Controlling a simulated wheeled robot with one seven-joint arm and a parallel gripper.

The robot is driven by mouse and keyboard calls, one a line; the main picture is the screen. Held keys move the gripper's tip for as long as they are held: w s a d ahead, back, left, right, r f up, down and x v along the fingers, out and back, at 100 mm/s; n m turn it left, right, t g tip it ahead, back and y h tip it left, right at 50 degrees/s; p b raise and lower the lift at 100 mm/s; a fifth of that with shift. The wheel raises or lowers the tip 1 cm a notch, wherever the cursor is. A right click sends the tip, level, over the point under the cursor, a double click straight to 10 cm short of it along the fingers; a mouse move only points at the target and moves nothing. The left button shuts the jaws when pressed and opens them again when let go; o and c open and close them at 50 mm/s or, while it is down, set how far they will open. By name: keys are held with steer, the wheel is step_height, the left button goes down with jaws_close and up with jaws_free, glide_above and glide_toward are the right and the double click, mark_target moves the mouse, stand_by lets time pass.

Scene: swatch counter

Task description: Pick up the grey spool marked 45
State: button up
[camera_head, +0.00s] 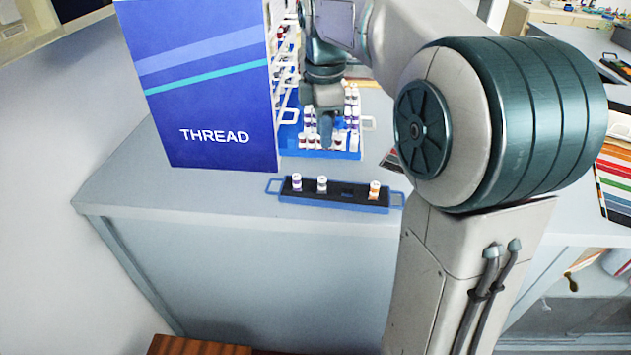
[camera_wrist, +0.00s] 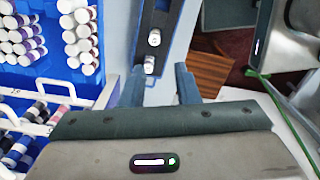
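A small blue tray (camera_head: 340,204) with a dark inside lies on the counter and holds three white-topped spools. One has a purple label (camera_head: 297,182), one a greyish label (camera_head: 322,185), one an orange label (camera_head: 374,190). The numbers are too small to read, so I cannot confirm which is marked 45. My gripper (camera_head: 326,132) is behind the tray, over the front of a blue rack. In the wrist view my gripper (camera_wrist: 160,75) is open, its two fingers apart. Two white spool tops (camera_wrist: 154,37) show there, the nearer (camera_wrist: 149,64) close to the left finger; I cannot tell their labels.
The blue rack (camera_head: 345,154) holds many spools close behind the tray, with white wire handles (camera_wrist: 65,90). A tall blue THREAD panel (camera_head: 210,90) stands to the left. The counter (camera_head: 180,192) is clear left of the tray; its front edge is close.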

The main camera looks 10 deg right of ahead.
glide_above(322, 179)
steer(key=shift+n, duration=0.4)
step_height(322, 179, down, 9)
steer(key=shift+s+r, duration=0.1)
steer(key=shift+r, duration=0.1)
steer(key=shift+f, duration=2.7)
jaws_close()
